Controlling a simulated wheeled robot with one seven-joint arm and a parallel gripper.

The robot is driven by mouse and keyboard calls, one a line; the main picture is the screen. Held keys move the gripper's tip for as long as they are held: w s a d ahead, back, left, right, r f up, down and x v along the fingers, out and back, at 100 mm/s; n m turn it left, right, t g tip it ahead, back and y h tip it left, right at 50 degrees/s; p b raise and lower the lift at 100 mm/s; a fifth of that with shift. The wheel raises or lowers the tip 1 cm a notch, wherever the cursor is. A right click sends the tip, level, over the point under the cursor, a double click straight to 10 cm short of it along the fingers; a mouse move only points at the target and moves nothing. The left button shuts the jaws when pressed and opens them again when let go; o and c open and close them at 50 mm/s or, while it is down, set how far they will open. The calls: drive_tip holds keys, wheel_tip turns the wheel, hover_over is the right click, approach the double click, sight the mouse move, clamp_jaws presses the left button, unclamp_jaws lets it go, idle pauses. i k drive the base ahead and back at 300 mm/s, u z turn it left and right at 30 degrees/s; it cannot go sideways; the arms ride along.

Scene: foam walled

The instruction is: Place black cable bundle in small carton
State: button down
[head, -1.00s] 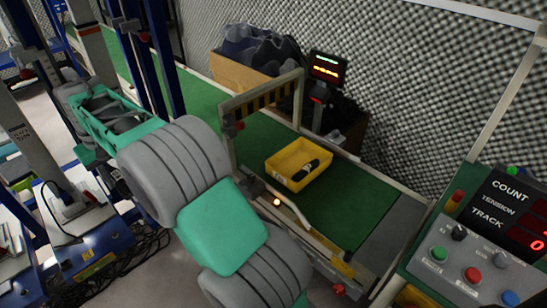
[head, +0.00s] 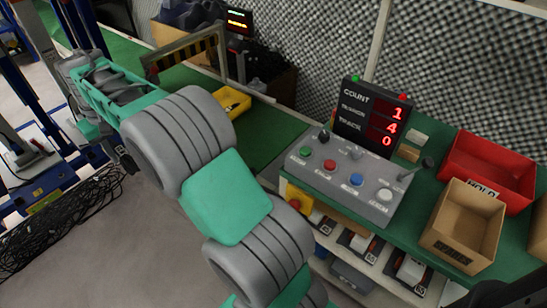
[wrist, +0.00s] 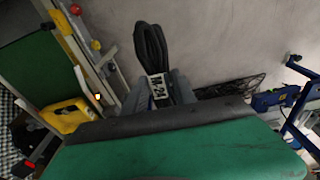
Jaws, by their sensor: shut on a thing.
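In the wrist view the black cable bundle (wrist: 150,48), a folded loop with a white "M-24" tag, stands up from my gripper (wrist: 158,92). The gripper is shut on it near the tag; the fingers are partly hidden behind the dark edge and green body of my wrist. The bundle is not distinguishable in the head view, where my arm crosses the left and middle. A small open brown carton (head: 435,237) with a label on its front stands on the green bench at the right of the head view, well apart from my gripper.
A red bin (head: 520,198) marked "HOLD" stands behind the carton. A control box (head: 345,185) and a count display (head: 352,120) stand left of it. A yellow tray (head: 243,104) lies on the green conveyor (head: 262,140); a striped gate (head: 185,52) spans the belt.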

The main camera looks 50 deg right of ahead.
sight(456, 231)
drive_tip(key=u, duration=0.1)
drive_tip(key=k, duration=1.1)
drive_tip(key=u, duration=0.15)
